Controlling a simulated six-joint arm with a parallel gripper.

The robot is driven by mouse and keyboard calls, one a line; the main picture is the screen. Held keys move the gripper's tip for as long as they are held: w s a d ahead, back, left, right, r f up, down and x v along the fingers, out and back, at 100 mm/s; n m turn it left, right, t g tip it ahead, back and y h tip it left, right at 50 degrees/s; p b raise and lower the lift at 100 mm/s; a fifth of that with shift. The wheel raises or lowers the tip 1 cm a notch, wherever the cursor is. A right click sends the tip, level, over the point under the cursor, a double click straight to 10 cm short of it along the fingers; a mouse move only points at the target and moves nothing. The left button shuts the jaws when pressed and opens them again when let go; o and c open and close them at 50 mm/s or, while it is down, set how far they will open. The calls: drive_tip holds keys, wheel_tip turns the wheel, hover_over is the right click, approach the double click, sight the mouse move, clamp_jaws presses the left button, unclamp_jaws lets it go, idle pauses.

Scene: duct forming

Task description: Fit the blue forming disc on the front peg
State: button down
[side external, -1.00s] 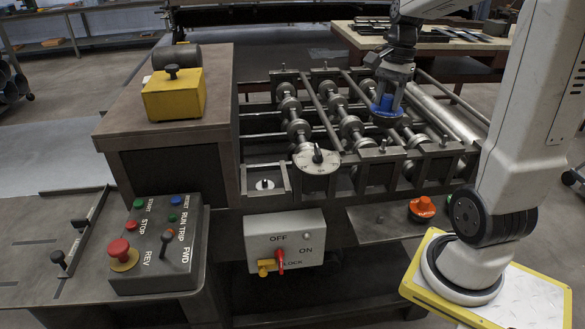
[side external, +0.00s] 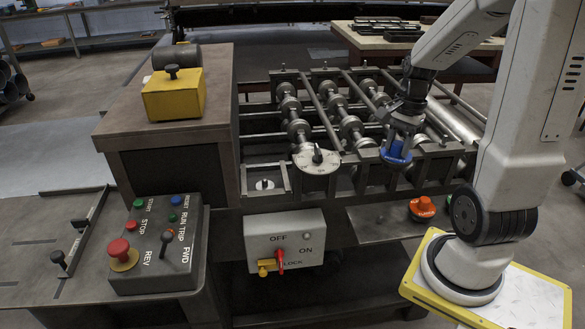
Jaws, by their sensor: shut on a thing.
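My gripper (side external: 402,137) points down at the front right of the roller machine. It is shut on the blue forming disc (side external: 396,156), which is held in the air in front of the machine's front rail. Part of the disc is hidden by the jaws. Below it is a grey shelf (side external: 352,228) with a small dark stub (side external: 380,219), apart from the disc. A short peg (side external: 265,184) stands in a square frame left of the dial. I cannot tell which of these is the front peg.
An orange disc-like part (side external: 423,208) sits on the shelf, right of the stub. Steel rollers (side external: 350,127) and a round white dial (side external: 316,159) lie left of my gripper. A lock box (side external: 285,241) and a control box (side external: 158,249) stand at the front.

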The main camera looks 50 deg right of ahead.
wheel_tip(320, 180, down, 8)
idle(0.5)
drive_tip(key=shift+f, duration=4)
drive_tip(key=shift+f, duration=1.35)
drive_tip(key=shift+c, duration=1.2)
unclamp_jaws()
drive_tip(key=shift+o, duration=0.2)
drive_tip(key=shift+o, duration=1)
